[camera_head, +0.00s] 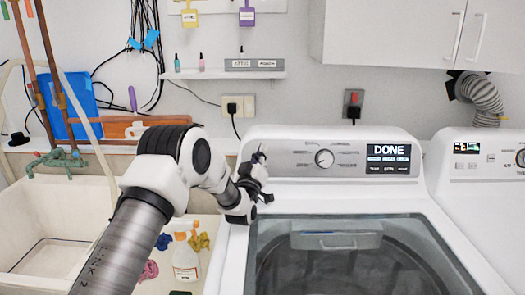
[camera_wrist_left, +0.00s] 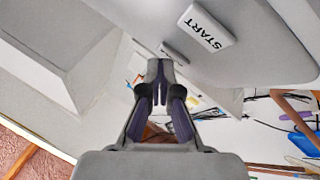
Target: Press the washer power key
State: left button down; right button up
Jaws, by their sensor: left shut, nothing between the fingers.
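In the left wrist view the shut fingertips (camera_wrist_left: 160,72) point at the panel. A "START" key (camera_wrist_left: 207,27) shows up and right of them. A second pale key (camera_wrist_left: 174,52) is just beyond the tips; its label is not readable and contact cannot be told. My right gripper is not in view.
A second white machine (camera_head: 470,185) stands at the right. A sink (camera_head: 60,225) is at the left. A bottle (camera_head: 186,263) and colored cloths are between sink and washer. A shelf (camera_head: 222,75) and a cabinet (camera_head: 400,35) hang above.

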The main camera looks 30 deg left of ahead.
pick_arm(q)
jog(key=shift+w, duration=0.1)
dwell(0.3)
jog(key=shift+s+d+r, duration=0.2)
jog(key=shift+s, duration=0.35)
jog(key=s, duration=0.1)
jog(key=s+d+r, duration=0.1)
jog(key=s, duration=0.1)
jog(key=s+d+r+p, duration=0.1)
jog(key=s, duration=0.1)
jog(key=shift+d, duration=0.25)
